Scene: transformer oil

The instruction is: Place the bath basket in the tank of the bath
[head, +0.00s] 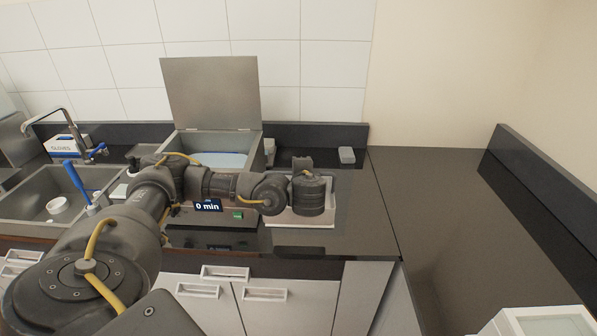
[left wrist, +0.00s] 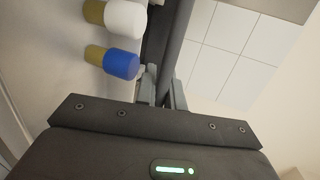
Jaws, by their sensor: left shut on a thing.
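The bath (head: 213,160) stands on the counter with its lid (head: 213,93) raised. Pale bluish liquid shows in its tank (head: 222,159). A front display (head: 208,205) reads "0 min". My left arm reaches across the front of the bath, and its wrist is over the counter to the bath's right. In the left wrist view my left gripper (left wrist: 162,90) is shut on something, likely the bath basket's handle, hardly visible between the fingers. Bottles with a white cap (left wrist: 125,18) and a blue cap (left wrist: 121,64) and yellow contents are near the fingers. The basket's body is not clear. My right gripper is not in view.
A pale tray (head: 300,219) lies below the left wrist. Small grey objects (head: 346,155) stand behind. A sink (head: 38,201) with a tap (head: 62,118) is at the left. The dark counter at the right (head: 445,215) is clear.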

